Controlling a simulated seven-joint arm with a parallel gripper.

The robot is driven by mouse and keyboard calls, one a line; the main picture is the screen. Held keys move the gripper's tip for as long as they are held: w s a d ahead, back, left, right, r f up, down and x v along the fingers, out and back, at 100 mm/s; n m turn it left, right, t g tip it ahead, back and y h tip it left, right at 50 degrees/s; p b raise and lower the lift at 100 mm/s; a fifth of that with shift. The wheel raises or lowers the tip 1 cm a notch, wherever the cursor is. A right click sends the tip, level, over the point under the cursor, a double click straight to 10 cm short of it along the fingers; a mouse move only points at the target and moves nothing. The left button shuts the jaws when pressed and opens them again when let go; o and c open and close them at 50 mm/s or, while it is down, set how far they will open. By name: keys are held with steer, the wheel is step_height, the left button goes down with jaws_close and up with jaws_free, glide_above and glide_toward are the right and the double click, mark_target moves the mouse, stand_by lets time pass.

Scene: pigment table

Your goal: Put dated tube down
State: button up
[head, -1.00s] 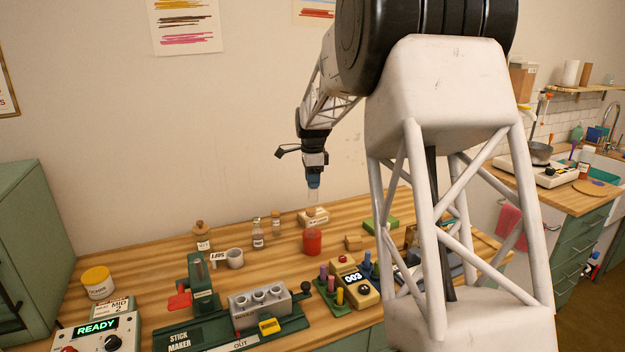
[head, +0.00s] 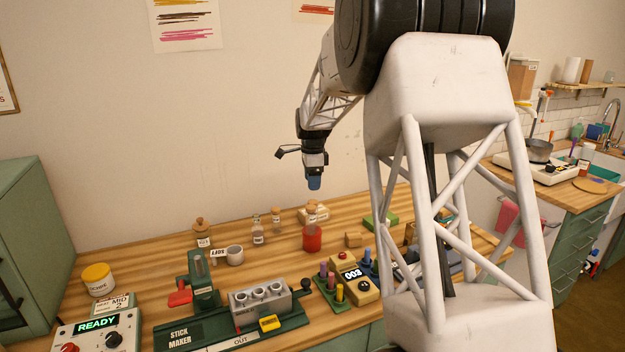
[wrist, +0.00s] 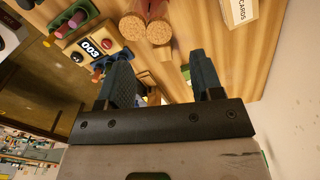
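My gripper (head: 314,184) hangs above the back of the bench, fingers pointing down. In the wrist view its two fingers (wrist: 165,82) are spread apart with nothing between them. Below it in the head view stands a corked glass vessel with red contents (head: 312,240), upright on the wood and apart from the fingertips. The wrist view shows two cork tops side by side, the left cork (wrist: 132,28) and the right cork (wrist: 159,32), with red beyond them. I cannot read a date on either, so I cannot tell which is the dated tube.
The stick maker (head: 260,300) and a counter reading 003 (head: 352,275) are in front. A green block (head: 380,222) lies to the right. Some bare wood (head: 285,262) shows between.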

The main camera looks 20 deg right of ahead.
steer(key=shift+r, duration=0.1)
step_height(320, 180, up, 13)
stand_by(1.0)
stand_by(0.7)
steer(key=s+a+n+t, duration=0.1)
steer(key=s+a+n, duration=0.5)
steer(key=s, duration=0.7)
steer(key=s+a+n, duration=0.5)
steer(key=s+a, duration=0.4)
steer(key=s, duration=0.4)
steer(key=s+a+f+n, duration=0.2)
steer(key=s+f+n, duration=0.1)
steer(key=s, duration=0.5)
steer(key=s+a+f+n+t, duration=0.1)
steer(key=s+a+f+n, duration=0.1)
steer(key=s, duration=0.6)
steer(key=s+a+f+n, duration=0.2)
steer(key=s+f+n, duration=0.2)
steer(key=s, duration=0.4)
steer(key=shift+s+a+f+n+t, duration=0.2)
steer(key=shift+a+f+n+t, duration=0.15)
steer(key=shift+f, duration=0.55)
